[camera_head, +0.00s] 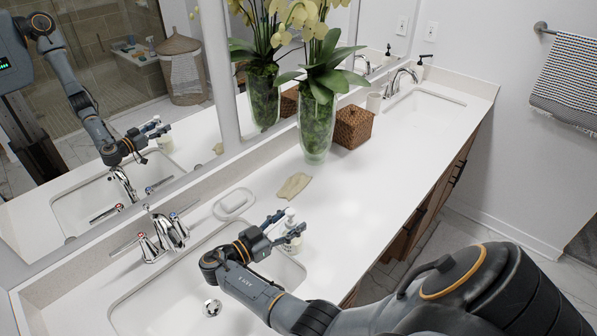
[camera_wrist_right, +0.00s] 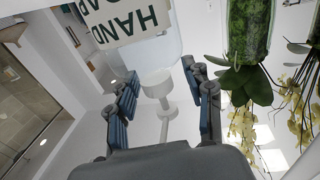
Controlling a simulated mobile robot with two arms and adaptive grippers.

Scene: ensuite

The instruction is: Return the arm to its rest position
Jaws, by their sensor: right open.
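My right gripper (camera_head: 282,228) reaches over the front sink from the lower right and is open. In the right wrist view its two blue-padded fingers (camera_wrist_right: 162,85) stand apart. A hand soap bottle (camera_head: 290,240) stands by the fingertips near the sink's right rim. In the right wrist view the bottle's lettered label (camera_wrist_right: 125,20) shows upside down, and its pale pump (camera_wrist_right: 158,88) appears between the fingers. I cannot tell whether any finger touches it. My left gripper is not in view.
The near sink (camera_head: 125,308) has a chrome faucet (camera_head: 165,232) and a soap dish (camera_head: 234,204). A crumpled beige cloth (camera_head: 294,186), an orchid vase (camera_head: 316,130) and a wicker box (camera_head: 353,127) stand farther along. The counter (camera_head: 350,215) is clear to the right. The mirror reflects my arm.

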